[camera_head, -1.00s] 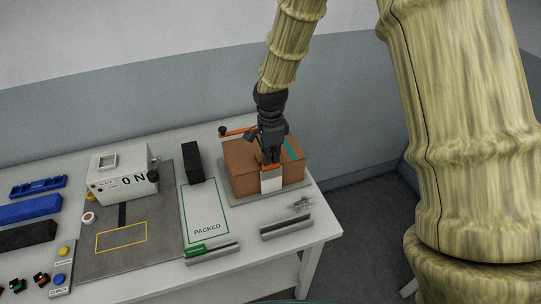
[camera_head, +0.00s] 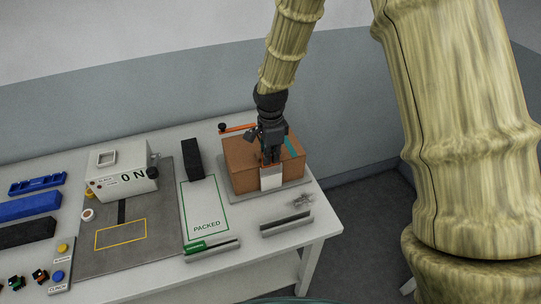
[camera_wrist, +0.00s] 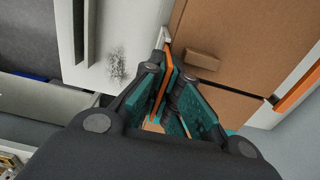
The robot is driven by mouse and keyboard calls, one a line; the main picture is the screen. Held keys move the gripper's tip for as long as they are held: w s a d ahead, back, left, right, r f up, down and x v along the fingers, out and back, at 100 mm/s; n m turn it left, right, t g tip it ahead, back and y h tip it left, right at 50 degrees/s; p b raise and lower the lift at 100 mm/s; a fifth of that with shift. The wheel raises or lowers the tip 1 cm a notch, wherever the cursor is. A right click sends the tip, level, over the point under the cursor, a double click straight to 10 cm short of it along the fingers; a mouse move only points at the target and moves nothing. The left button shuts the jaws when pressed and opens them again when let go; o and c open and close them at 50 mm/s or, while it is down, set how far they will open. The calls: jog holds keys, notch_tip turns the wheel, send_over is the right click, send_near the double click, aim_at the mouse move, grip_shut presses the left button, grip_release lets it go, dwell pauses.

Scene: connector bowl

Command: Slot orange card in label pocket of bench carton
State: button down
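The brown bench carton (camera_head: 242,176) stands at the right end of the bench on a grey base plate. A white label pocket (camera_head: 271,180) is on its front face. My gripper (camera_head: 270,159) points down at the carton's front edge, just above the pocket. In the wrist view its teal-padded fingers (camera_wrist: 170,72) are closed around the orange card (camera_wrist: 167,68), seen nearly edge-on. A little orange shows under the fingers in the head view. The card's lower end is hidden, so I cannot tell how far it is inside the pocket.
A grey slotted rail (camera_head: 286,224) lies in front of the carton. Another rail (camera_head: 212,250) with a green piece is left of it. A green-framed PACKED mat (camera_head: 205,205) and a black block (camera_head: 193,158) are left of the carton. An orange-handled lever (camera_head: 238,128) is behind it.

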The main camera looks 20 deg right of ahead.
jog(key=shift+f, duration=0.55)
jog(key=c, duration=2.1)
grip_release()
jog(key=o, duration=0.5)
jog(key=shift+o, duration=0.2)
notch_tip(320, 180, up, 12)
